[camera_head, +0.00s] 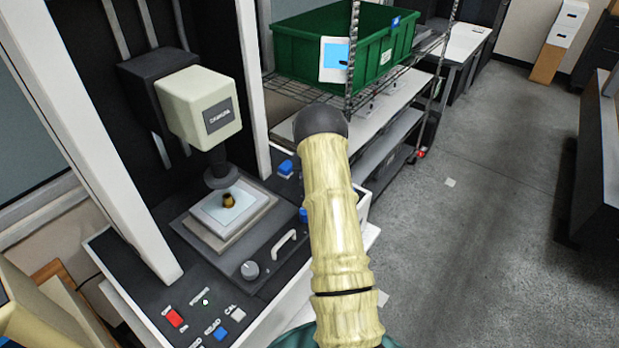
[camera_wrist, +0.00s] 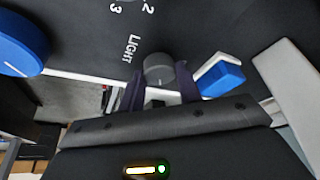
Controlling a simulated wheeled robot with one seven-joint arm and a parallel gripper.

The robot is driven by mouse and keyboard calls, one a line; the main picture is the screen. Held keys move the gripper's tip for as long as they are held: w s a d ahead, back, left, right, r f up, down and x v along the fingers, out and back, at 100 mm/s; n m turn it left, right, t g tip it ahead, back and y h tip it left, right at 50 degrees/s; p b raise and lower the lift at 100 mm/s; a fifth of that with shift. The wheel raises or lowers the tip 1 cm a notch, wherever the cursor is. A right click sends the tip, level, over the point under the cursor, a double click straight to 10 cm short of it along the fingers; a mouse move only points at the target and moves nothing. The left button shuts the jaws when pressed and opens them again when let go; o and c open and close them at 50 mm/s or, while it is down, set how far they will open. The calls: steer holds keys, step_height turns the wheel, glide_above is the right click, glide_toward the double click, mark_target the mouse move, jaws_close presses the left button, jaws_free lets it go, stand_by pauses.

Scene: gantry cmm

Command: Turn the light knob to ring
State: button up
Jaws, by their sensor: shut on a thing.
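The light knob (camera_wrist: 158,68) is a round grey knob in the wrist view, beside the printed word LIGHT on a dark panel. My gripper (camera_wrist: 160,88) has its two dark purple fingers on either side of the knob and is shut on it. The knob's pointer and any ring mark cannot be made out. In the head view my gripper is not visible, and my pale arm covers part of the machine's right side.
A large blue knob (camera_wrist: 20,45) and a blue block-like part (camera_wrist: 222,80) flank the light knob. The measuring machine's head (camera_head: 199,105) stands over a small stage (camera_head: 205,233). A green bin (camera_head: 300,58) sits on a wire shelf behind. Open floor lies right.

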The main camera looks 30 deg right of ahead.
steer(key=m+b, duration=0.1)
steer(key=m+h, duration=0.1)
steer(key=shift+w+a+f+m+g+b, duration=0.1)
steer(key=shift+f+m+g+b, duration=0.05)
steer(key=shift+m+g+b, duration=0.2)
steer(key=shift+m+g+h+b, duration=0.4)
steer(key=shift+m+b, duration=0.25)
steer(key=shift+m, duration=0.9)
steer(key=shift+r, duration=0.2)
steer(key=o, duration=1)
steer(key=b+v, duration=0.3)
steer(key=v, duration=1.4)
steer(key=shift+r, duration=0.2)
